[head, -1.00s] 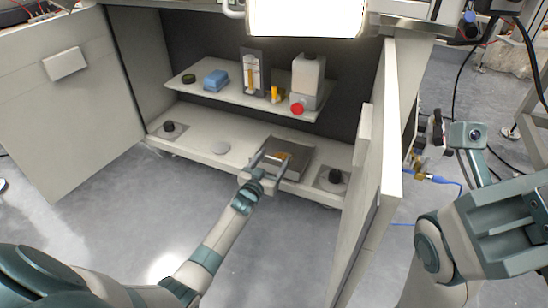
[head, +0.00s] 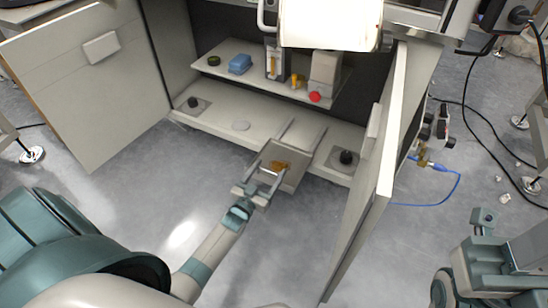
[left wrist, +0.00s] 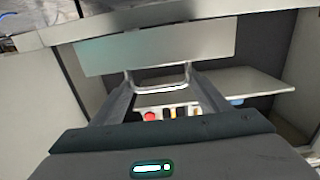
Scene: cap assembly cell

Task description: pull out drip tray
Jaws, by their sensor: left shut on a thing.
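The drip tray (head: 292,177) is a shallow grey tray with an orange-yellow patch (head: 279,165) in it. In the head view it sticks out past the front edge of the cabinet floor, over the room floor. My left gripper (head: 254,187) is shut on the tray's front handle, mostly hidden by the fingers. In the left wrist view, the two dark fingers (left wrist: 160,88) reach up around a U-shaped bar.
Floor in front is clear.

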